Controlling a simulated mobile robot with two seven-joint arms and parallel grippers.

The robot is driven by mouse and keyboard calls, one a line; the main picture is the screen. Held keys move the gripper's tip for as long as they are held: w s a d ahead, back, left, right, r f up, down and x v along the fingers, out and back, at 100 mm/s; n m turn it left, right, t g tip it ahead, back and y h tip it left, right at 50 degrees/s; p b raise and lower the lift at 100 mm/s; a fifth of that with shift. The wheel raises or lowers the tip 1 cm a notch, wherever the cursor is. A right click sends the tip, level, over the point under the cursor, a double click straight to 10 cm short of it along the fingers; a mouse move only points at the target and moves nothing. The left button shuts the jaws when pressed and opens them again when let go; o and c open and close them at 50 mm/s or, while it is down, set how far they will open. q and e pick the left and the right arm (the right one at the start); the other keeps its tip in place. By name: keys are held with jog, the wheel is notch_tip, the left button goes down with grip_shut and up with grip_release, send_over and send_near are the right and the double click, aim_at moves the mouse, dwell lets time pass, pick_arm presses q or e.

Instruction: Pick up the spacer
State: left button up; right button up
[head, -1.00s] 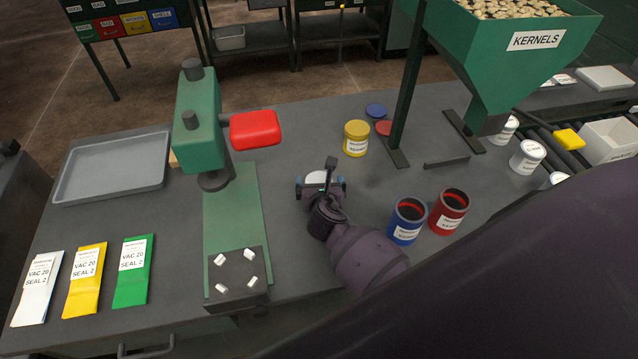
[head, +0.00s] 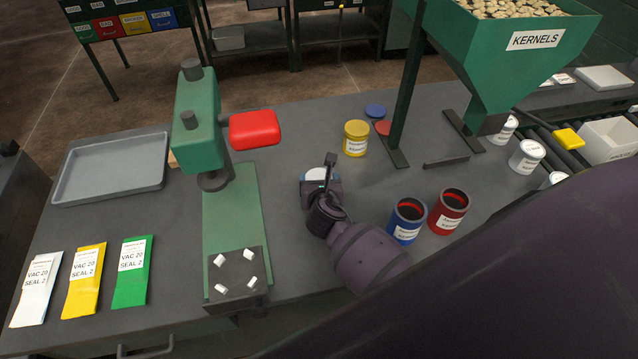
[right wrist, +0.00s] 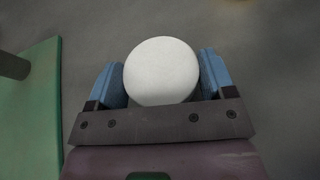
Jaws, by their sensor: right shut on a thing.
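The spacer (right wrist: 161,70) is a white round piece between the blue fingers of my right gripper (right wrist: 162,80) in the right wrist view. The fingers are shut on it from both sides. In the head view, my right gripper (head: 320,180) is over the table to the right of the green press, and only a small part of the spacer (head: 317,173) shows past the hand. I cannot tell whether the spacer touches the table. My left gripper is not in view.
The green press (head: 235,215) with a red handle (head: 254,130) stands to the left. A blue can (head: 406,222), a red can (head: 448,212) and a yellow can (head: 356,138) stand to the right. A grey tray (head: 66,197) and flat bags lie at the left.

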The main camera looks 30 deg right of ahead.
notch_tip(320, 180, up, 19)
dwell(0.4)
